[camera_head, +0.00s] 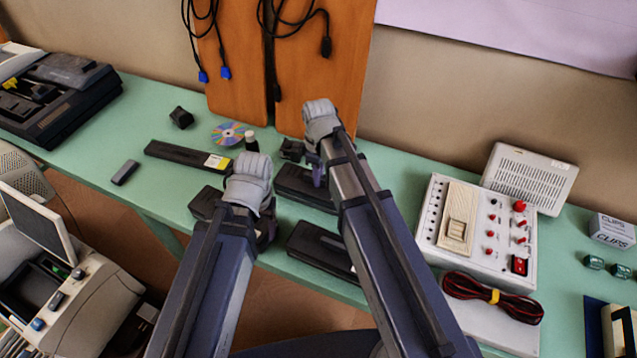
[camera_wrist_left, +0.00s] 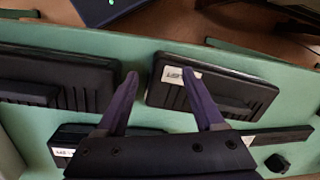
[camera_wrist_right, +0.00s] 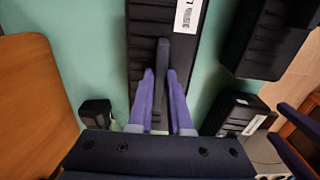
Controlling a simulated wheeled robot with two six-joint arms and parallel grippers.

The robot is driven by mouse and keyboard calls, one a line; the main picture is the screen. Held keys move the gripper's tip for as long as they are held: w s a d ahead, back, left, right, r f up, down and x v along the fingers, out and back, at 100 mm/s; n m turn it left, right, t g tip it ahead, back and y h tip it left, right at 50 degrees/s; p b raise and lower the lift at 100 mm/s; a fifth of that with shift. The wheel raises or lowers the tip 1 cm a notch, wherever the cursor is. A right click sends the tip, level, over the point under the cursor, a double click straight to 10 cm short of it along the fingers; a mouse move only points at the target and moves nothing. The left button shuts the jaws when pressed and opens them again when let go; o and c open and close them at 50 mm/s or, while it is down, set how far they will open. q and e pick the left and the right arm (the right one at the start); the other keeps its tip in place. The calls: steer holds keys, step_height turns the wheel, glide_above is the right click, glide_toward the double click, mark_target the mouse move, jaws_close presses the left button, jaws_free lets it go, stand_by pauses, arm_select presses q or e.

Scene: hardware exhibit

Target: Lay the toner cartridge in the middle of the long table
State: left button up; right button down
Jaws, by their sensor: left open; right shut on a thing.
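A black toner cartridge (camera_head: 303,187) with a raised rib and a white label lies along the middle of the green long table (camera_head: 400,165). My right gripper (camera_wrist_right: 160,73) is shut on its rib (camera_wrist_right: 162,58) in the right wrist view. I cannot tell whether the cartridge touches the table. Two similar black cartridges lie nearby, one at the front (camera_head: 320,248) and one behind my left gripper (camera_head: 207,202). My left gripper (camera_wrist_left: 160,73) is open and empty above the table, between these two in the left wrist view. Its fingertips are mostly hidden in the head view.
A long black bar with a label (camera_head: 187,156), a disc (camera_head: 228,133), a small bottle (camera_head: 251,141) and a black block (camera_head: 292,150) lie near the cartridge. A white control box (camera_head: 478,230) stands to the right. Orange boards (camera_head: 325,50) lean at the back.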

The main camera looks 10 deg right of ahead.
arm_select(q)
steer(key=shift+f, duration=0.55)
arm_select(e)
steer(key=shift+f, duration=0.5)
arm_select(q)
steer(key=shift+f+b, duration=0.2)
steer(key=shift+b, duration=0.1)
arm_select(e)
steer(key=shift+f, duration=0.25)
steer(key=c, duration=0.8)
jaws_free()
steer(key=shift+r, duration=0.1)
steer(key=shift+c, duration=0.2)
arm_select(q)
steer(key=shift+r, duration=0.15)
